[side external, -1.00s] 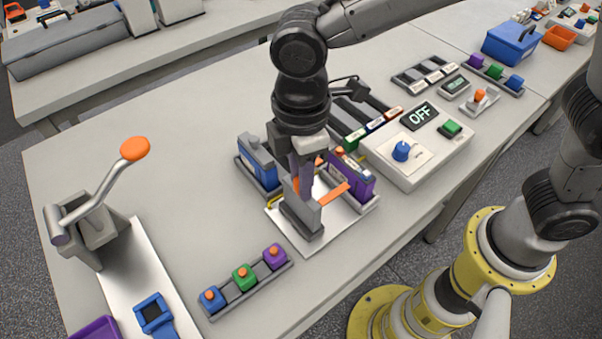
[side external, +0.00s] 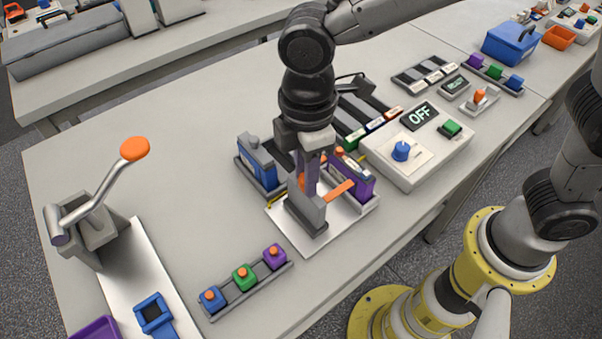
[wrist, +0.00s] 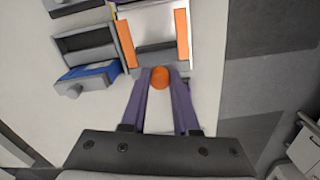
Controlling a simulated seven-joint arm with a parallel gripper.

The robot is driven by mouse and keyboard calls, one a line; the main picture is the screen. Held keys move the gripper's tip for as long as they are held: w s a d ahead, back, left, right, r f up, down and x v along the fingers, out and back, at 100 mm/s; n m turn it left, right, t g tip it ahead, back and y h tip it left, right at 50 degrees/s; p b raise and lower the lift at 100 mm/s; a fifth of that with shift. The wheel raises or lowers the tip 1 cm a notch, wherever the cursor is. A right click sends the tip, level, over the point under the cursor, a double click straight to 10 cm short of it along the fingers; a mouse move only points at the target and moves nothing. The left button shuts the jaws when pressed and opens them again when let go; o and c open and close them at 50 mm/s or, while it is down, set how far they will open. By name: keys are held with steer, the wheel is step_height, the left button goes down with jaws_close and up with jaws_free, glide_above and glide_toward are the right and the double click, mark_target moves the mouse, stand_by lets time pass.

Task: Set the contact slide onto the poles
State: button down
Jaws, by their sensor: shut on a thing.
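My gripper (wrist: 160,80) is shut on the round orange knob (wrist: 160,77) of the contact slide. In the side view my gripper (side external: 311,188) hangs over the white plate and covers part of the slide. The slide shows a grey bar (wrist: 162,57) and two orange strips, one to the left (wrist: 128,45) and one to the right (wrist: 182,38) in the wrist view. In the side view one orange strip (side external: 340,190) points toward the purple battery (side external: 362,186). I cannot make out the poles, or whether the strips touch them.
A blue battery (side external: 260,166) stands in a grey holder left of the white plate (side external: 340,224). The cycler box (side external: 400,153) reading OFF is close on the right. A rack of small coloured blocks (side external: 243,277) lies in front. A lever press (side external: 90,225) stands at far left.

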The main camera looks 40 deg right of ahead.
steer(key=shift+d, duration=2.25)
steer(key=c, duration=0.7)
jaws_free()
steer(key=shift+o, duration=0.2)
step_height(320, 180, up, 14)
steer(key=shift+f, duration=0.1)
